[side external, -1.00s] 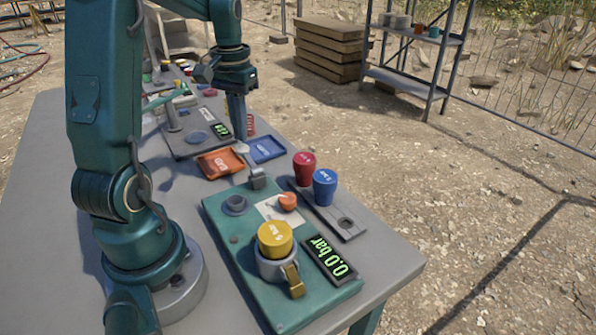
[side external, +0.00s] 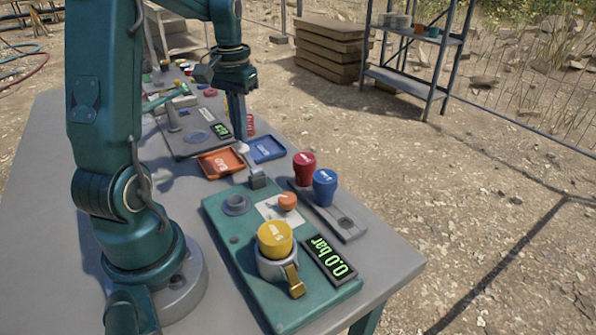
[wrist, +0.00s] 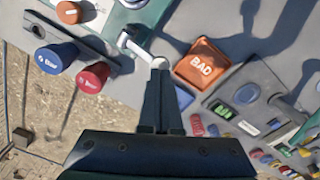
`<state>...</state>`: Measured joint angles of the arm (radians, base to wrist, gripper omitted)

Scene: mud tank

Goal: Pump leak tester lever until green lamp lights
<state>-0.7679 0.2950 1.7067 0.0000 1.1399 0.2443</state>
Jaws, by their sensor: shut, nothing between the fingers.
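The leak tester (side external: 222,232) is a teal block at the near end of the table. A yellow piece (side external: 275,239) stands in its ring-shaped holder, with a brass clamp in front. Its display (side external: 331,263) reads 0.0 bar in green. An orange knob (side external: 288,201) sits on its top. The lever (side external: 251,166) is at the far end and points away toward my gripper (side external: 240,139). In the wrist view, the lever's pale ball end (wrist: 160,62) is right at the tips of my shut, empty gripper (wrist: 161,72); contact is unclear. I cannot make out a lit green lamp.
An orange BAD tray (side external: 220,163) and a blue tray (side external: 267,149) lie beyond the lever. Red (side external: 304,167) and blue (side external: 325,187) pieces stand in a grey rack (side external: 346,224) beside the tester. Another device (side external: 190,146) with a green display stands farther back.

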